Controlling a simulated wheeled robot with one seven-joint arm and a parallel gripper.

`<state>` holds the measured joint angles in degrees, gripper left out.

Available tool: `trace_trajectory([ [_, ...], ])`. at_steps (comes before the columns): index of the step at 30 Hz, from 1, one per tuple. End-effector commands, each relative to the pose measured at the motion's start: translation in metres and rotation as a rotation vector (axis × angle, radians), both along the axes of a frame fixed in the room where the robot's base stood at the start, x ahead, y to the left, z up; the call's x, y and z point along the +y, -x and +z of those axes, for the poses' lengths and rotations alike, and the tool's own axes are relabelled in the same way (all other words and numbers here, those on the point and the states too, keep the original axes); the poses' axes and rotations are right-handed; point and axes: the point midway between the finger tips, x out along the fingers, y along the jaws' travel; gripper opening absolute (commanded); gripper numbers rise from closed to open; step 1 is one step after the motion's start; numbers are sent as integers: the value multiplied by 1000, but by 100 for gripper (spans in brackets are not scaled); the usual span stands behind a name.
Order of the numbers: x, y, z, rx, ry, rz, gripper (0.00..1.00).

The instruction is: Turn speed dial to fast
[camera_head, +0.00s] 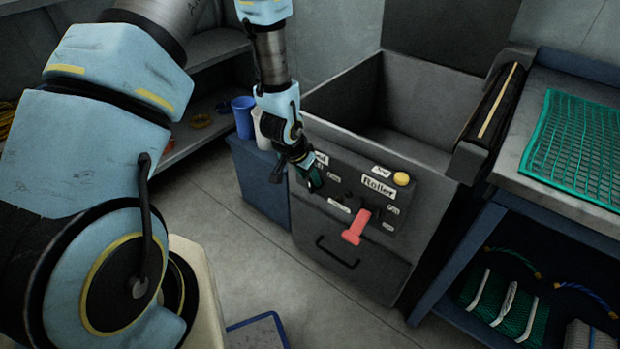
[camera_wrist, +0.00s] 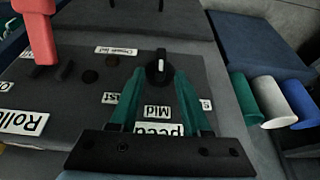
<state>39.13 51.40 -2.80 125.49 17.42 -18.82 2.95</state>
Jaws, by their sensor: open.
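The speed dial (camera_wrist: 158,68) is a dark round knob with a white mark, on the dark control panel (camera_wrist: 75,90). In the wrist view, labels beside it read upside down: "Speed" (camera_wrist: 168,130), "Mid" (camera_wrist: 157,111), a partly covered one ending in "st" (camera_wrist: 109,98) at left and one starting with "S" (camera_wrist: 205,104) at right. My gripper (camera_wrist: 159,76) is open, its green fingers on either side of the dial in the picture; contact cannot be told. In the head view my gripper (camera_head: 312,178) is at the panel's left part and hides the dial.
A red lever (camera_head: 357,226) sticks out of the panel, below the "Roller" label (camera_head: 379,187) and a yellow button (camera_head: 401,179). A drawer handle (camera_head: 337,252) is lower down. Blue (camera_head: 243,117) and white cups stand left of my gripper. A net table (camera_head: 559,178) is at right.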

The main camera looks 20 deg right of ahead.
Motion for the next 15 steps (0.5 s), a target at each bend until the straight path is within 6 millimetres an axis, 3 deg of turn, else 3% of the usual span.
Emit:
trace_trajectory([
  [6,-4,-2,-13,0,-1,0,48],
  [15,-5,-3,-13,0,0,0,44],
])
